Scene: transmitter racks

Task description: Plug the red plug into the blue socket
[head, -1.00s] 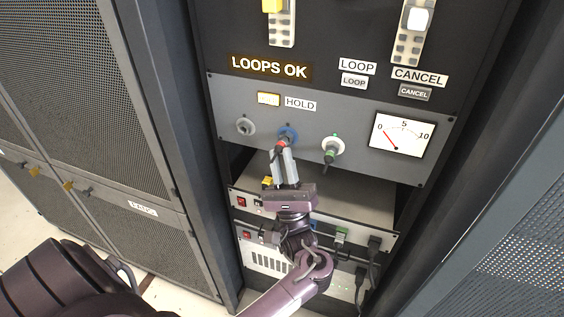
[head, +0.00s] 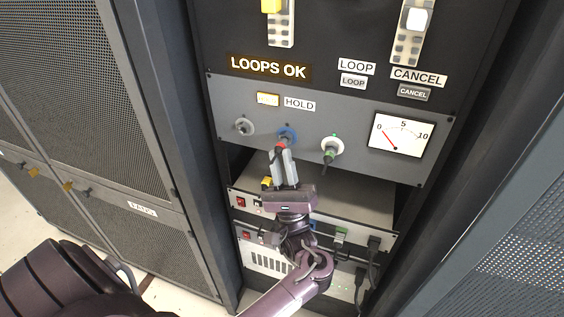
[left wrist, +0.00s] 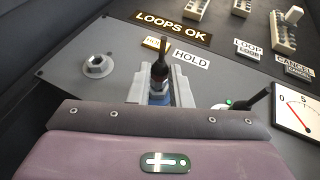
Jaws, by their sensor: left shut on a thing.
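The blue socket (head: 287,134) is in the middle of the grey panel; its blue ring also shows low between the fingers in the left wrist view (left wrist: 159,99). My left gripper (head: 283,157) is just below it, shut on the red plug (head: 280,147). In the head view the plug's red part overlaps the socket's lower edge. In the left wrist view the plug (left wrist: 160,70) shows as a dark upright body between the pale fingers. I cannot tell whether it is in the socket. My right gripper is not in view.
A grey socket (head: 243,127) on the left is empty. A socket on the right holds a green-marked plug (head: 331,154), close to my left gripper. A meter (head: 401,135) is further right. A rack unit (head: 340,199) juts out below the panel.

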